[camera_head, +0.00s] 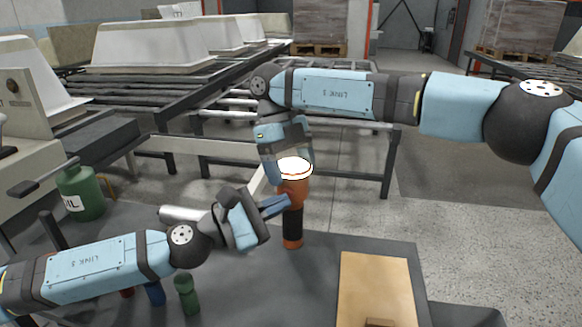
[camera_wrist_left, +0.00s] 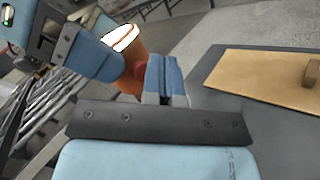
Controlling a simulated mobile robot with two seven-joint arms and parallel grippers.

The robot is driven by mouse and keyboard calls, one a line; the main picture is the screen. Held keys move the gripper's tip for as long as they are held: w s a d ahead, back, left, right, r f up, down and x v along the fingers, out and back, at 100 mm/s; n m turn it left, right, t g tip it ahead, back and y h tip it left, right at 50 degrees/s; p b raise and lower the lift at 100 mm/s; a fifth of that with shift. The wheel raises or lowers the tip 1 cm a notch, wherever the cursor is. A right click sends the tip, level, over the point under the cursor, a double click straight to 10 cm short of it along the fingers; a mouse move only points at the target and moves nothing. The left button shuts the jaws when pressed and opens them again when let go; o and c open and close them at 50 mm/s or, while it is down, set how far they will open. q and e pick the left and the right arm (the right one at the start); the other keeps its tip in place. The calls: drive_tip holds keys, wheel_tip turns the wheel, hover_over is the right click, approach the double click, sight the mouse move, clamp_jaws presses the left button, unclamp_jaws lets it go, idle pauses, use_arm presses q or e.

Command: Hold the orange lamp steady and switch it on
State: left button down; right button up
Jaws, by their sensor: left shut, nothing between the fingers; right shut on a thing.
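The orange lamp (camera_head: 292,225) stands upright on the dark table, with a black band round its lower body and a bright white, lit-looking top. My right gripper (camera_head: 291,175) reaches down from above and is shut on the lamp near its head. My left gripper (camera_head: 284,203) is shut and empty, its fingertips at the lamp's side just below the head; I cannot tell if they touch it. In the left wrist view the lamp (camera_wrist_left: 130,68) shows just behind my left fingers (camera_wrist_left: 166,76), with its lower part hidden. My right gripper (camera_wrist_left: 95,55) shows there at the left.
A tan board (camera_head: 376,285) with a small brown block lies on the table to the right. A green bottle (camera_head: 80,193) stands at the left. Small green (camera_head: 187,294) and blue (camera_head: 154,293) items stand near my left arm. Roller conveyors with white tub shells (camera_head: 160,47) are behind.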

use_arm(q)
drive_tip(key=shift+s, duration=0.1)
drive_tip(key=s, duration=0.2)
drive_tip(key=s+a, duration=0.1)
drive_tip(key=s, duration=0.2)
drive_tip(key=shift+s+a, duration=0.3)
